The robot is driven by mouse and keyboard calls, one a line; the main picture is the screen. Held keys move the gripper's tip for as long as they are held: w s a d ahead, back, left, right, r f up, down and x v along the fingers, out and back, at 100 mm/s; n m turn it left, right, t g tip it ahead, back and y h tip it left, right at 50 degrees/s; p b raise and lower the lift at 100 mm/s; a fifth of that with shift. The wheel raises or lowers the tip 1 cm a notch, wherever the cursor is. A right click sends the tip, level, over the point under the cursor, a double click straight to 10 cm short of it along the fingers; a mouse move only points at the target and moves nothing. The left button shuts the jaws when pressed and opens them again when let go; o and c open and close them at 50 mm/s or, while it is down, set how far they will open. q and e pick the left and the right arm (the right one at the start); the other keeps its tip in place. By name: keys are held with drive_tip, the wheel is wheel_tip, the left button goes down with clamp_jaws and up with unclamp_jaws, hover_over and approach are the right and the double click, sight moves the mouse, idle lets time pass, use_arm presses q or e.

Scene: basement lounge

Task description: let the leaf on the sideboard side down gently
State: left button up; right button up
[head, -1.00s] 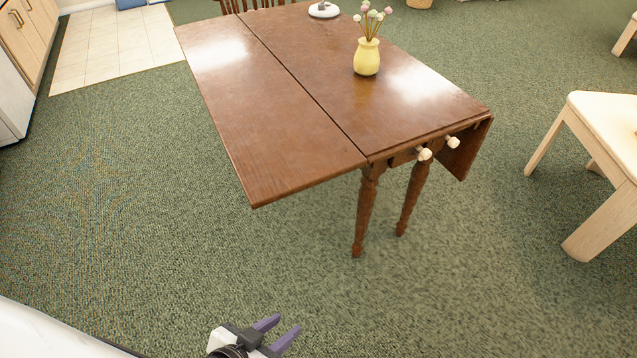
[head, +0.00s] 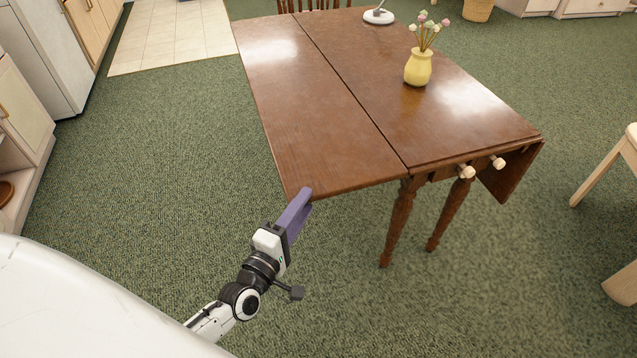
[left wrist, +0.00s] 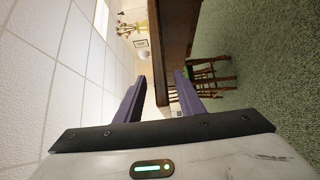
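The wooden drop-leaf table (head: 440,115) stands ahead in the head view. Its left leaf (head: 310,120) is up and level with the top; its right leaf (head: 515,172) hangs down. Two pale knobs, one left (head: 467,172) and one right (head: 498,162), show at the near end. My left gripper (head: 303,195) is at the near left corner of the raised leaf; I cannot tell whether it touches. In the left wrist view its purple fingers (left wrist: 158,95) are apart, with the leaf (left wrist: 176,45) edge-on ahead between them. My right gripper is not in view.
A yellow vase with flowers (head: 418,68) and a white round-based object (head: 379,16) stand on the fixed top. Cabinets (head: 92,25) are at the left, a pale table or stool (head: 610,165) at the right. Chairs (left wrist: 210,75) are beyond the table. The carpet left of the leaf is clear.

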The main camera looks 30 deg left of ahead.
sight(319, 184)
use_arm(q)
drive_tip(key=w, duration=0.8)
drive_tip(key=shift+s, duration=0.1)
drive_tip(key=shift+c, duration=0.4)
clamp_jaws()
